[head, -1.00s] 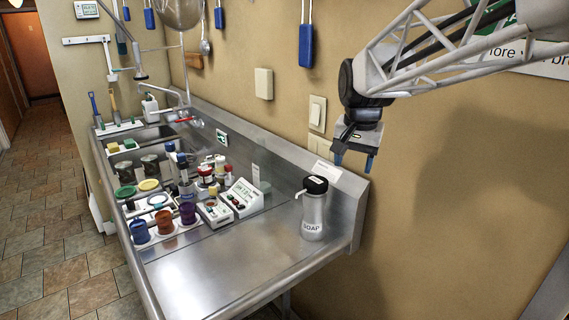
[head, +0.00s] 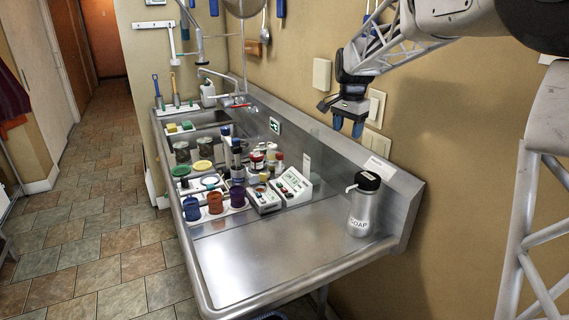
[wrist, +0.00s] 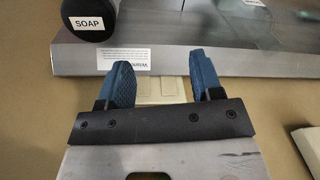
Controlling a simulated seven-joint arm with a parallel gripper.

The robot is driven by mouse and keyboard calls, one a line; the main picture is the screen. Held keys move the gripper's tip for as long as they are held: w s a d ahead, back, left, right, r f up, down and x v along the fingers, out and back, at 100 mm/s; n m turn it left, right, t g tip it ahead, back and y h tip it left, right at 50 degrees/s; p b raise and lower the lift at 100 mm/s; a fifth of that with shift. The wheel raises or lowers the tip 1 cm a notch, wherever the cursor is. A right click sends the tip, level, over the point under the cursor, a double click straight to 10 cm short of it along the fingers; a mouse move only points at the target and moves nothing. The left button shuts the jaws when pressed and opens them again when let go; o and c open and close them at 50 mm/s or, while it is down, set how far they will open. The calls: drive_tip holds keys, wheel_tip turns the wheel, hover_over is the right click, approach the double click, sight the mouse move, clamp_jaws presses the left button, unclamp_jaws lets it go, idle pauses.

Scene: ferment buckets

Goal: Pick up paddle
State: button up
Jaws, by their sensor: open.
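No thing in view can be surely told as the paddle. My gripper (head: 348,127) is open and empty, with blue fingers, in front of the wall by the light switches. It is well to the right of those hanging tools and above the back of the steel counter. In the wrist view its two fingers (wrist: 163,75) are apart with nothing between them.
The steel counter (head: 270,270) has a clear front. A soap bottle (head: 364,208) stands near its right end, also in the wrist view (wrist: 88,20). Colored cups (head: 214,203), a meter (head: 293,187) and jars crowd the middle. A faucet (head: 235,100) rises behind the sink. The tiled floor at left is open.

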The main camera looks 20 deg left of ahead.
drive_tip(key=w+a+f+m, duration=0.2)
drive_tip(key=w+a+f, duration=0.4)
drive_tip(key=w+a, duration=0.45)
drive_tip(key=m+g, duration=0.1)
hover_over(280, 154)
drive_tip(key=f, duration=0.9)
drive_tip(key=shift+a+f, duration=0.1)
drive_tip(key=shift+a, duration=0.1)
drive_tip(key=shift+f, duration=1.3)
drive_tip(key=shift+d+f, duration=0.1)
drive_tip(key=shift+f, duration=2.5)
